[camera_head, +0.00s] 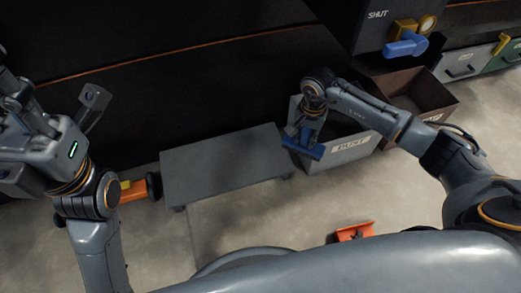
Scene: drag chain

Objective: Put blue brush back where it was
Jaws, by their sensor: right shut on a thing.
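The blue brush (304,148) is in my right gripper (311,127), in the head view right of centre. The gripper is shut on it and points down. The brush is held at the left side of a grey bin with a white label (351,148), overlapping the bin's edge in the picture. I cannot tell whether brush and bin touch. My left gripper (54,104) is raised at the far left, its fingers apart and empty.
A low grey platform (220,168) stands left of the bin. A brown open box (423,92) is behind it on the right. An orange tool (133,190) lies at the left and an orange-red piece (355,231) in front. A blue handle (405,46) sticks out above.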

